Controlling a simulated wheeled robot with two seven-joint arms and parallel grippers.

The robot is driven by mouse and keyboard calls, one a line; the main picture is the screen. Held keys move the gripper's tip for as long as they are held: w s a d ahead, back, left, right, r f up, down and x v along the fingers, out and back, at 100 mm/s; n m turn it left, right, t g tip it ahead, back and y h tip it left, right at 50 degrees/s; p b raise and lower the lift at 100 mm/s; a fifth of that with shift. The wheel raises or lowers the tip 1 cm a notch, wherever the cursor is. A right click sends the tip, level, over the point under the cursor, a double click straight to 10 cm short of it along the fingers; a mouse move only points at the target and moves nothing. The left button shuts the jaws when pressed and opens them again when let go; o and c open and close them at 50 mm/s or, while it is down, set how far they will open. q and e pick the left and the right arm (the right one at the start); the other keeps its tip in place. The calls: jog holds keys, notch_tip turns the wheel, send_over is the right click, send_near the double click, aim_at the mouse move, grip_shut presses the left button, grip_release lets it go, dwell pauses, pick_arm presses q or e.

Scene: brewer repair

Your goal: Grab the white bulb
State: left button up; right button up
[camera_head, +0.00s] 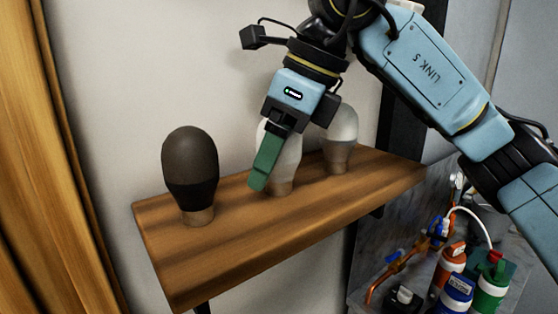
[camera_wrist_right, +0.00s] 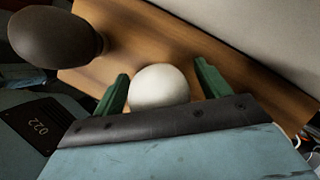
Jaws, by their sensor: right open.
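A white bulb (camera_head: 287,172) stands upright on the wooden shelf (camera_head: 278,235), in the middle of a row of bulbs. In the head view my right gripper (camera_head: 262,180) covers part of it. In the right wrist view the white bulb (camera_wrist_right: 160,88) sits between the two green fingers of my right gripper (camera_wrist_right: 160,76), with a gap visible on each side. The right gripper is open. A pale grey-white bulb (camera_head: 341,128) stands to the right on the shelf, partly behind the gripper. My left gripper is not in view.
A dark brown bulb (camera_head: 190,170) stands at the shelf's left end; it also shows in the right wrist view (camera_wrist_right: 52,36). A wall runs behind the shelf. Several coloured bottles (camera_head: 456,290) and pipes are at the lower right.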

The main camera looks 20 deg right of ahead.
jog(key=c, duration=1.1)
